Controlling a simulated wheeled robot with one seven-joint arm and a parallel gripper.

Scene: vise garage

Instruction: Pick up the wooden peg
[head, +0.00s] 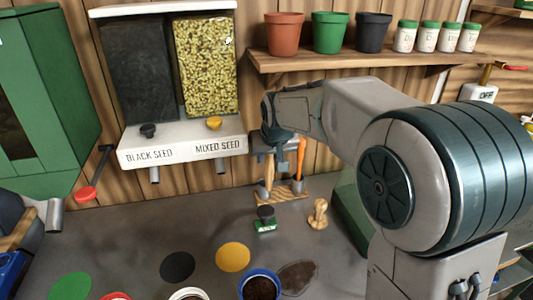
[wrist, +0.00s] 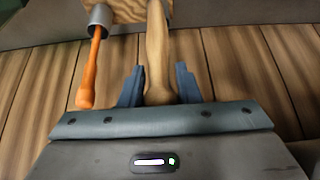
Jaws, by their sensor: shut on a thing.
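The wooden peg (wrist: 157,50), a smooth pale handle-like piece with a rounded end, stands between the two fingers of my gripper (wrist: 158,88) in the wrist view. The fingers are shut on it near its rounded end. In the head view the peg (head: 269,170) is upright over a small wooden rack (head: 281,196), below my gripper (head: 270,148), which partly hides its top. Its lower end is at the rack; I cannot tell if it is still seated there.
An orange handle (head: 301,158) stands close to the right of the peg in a metal socket. A green stamp (head: 265,218) and a wooden stamp (head: 318,213) stand in front. The seed dispenser (head: 185,150) is at left, a shelf with pots (head: 365,58) above.

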